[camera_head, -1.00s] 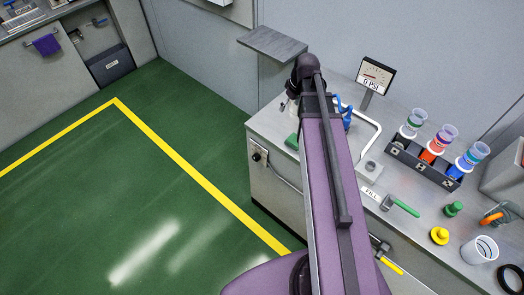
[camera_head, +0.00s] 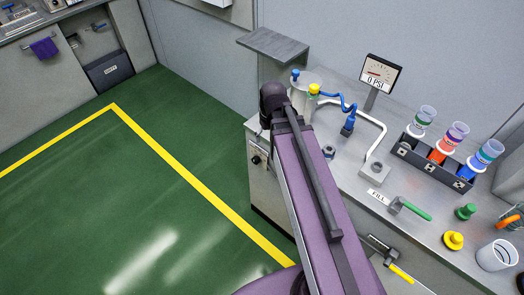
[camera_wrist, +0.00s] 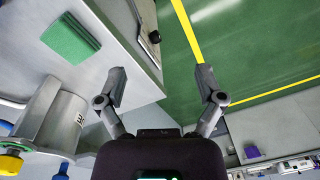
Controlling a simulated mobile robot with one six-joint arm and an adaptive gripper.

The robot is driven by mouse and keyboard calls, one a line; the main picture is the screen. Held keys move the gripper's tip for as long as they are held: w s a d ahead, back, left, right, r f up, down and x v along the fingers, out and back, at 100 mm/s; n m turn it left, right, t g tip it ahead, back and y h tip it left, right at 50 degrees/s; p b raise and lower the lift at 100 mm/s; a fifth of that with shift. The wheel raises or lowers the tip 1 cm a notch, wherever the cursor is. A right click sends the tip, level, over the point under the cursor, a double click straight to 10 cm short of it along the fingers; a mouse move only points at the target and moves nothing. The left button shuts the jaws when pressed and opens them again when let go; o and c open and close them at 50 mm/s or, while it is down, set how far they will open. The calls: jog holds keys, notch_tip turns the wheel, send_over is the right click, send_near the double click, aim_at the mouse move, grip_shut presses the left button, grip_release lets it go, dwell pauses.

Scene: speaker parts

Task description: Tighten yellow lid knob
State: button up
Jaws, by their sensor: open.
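A metal cylinder (camera_head: 302,103) stands at the left end of the counter, with a yellow knob (camera_head: 314,89) at its top right and a blue knob (camera_head: 295,74) at its top left. The cylinder also shows on its side in the wrist view (camera_wrist: 60,118), with the yellow knob (camera_wrist: 11,164) at the lower left edge. My gripper (camera_wrist: 162,80) is open and empty, its fingers apart over the floor and the counter's edge. It is beside the cylinder, not touching the yellow knob. In the head view my arm hides the gripper.
A green pad (camera_wrist: 72,38) lies on the counter. A blue hose (camera_head: 340,100) and a pressure gauge (camera_head: 380,74) reading 0 PSI are near the cylinder. A rack (camera_head: 430,166) holds coloured cups. Green floor is free at left.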

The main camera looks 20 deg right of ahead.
jog(key=shift+m+h, duration=0.3)
jog(key=shift+m, duration=0.1)
jog(key=s+a+f+b, duration=0.1)
jog(key=s+a+f, duration=0.1)
jog(key=shift+s+a+f+b, duration=0.2)
jog(key=shift+a+b, duration=0.15)
jog(key=shift+b, duration=0.05)
dwell(0.4)
jog(key=shift+s+a, duration=0.45)
jog(key=shift+a, duration=0.05)
